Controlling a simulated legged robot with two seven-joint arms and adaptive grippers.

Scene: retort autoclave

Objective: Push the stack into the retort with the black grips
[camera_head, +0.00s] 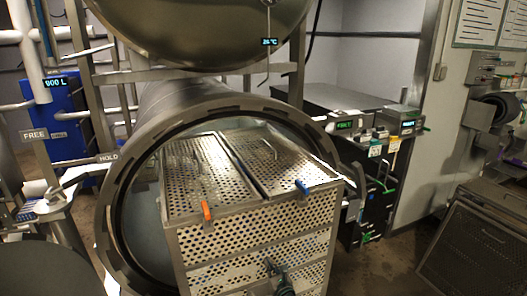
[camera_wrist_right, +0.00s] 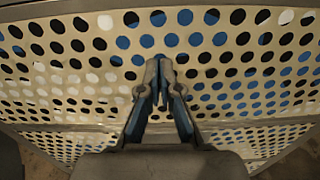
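The stack of perforated metal baskets (camera_head: 255,232) stands at the mouth of the retort (camera_head: 118,215), its back part inside the round opening and its front sticking out. An orange clip (camera_head: 206,211) and a blue clip (camera_head: 302,187) sit on its top front edge. My right gripper (camera_head: 272,264) is low at the front face of the stack. In the wrist view its dark fingers (camera_wrist_right: 160,70) are close together at the perforated panel (camera_wrist_right: 230,60), with nothing seen between them; contact is hard to tell. I cannot pick out separate black grips. My left gripper is out of view.
The round door (camera_head: 200,30) hangs above the retort. Levers marked FREE and HOLD (camera_head: 107,157) and a blue unit (camera_head: 66,120) are at left. A dark cabinet (camera_head: 375,150) stands right of the retort. A perforated crate (camera_head: 480,240) is at lower right, with floor between.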

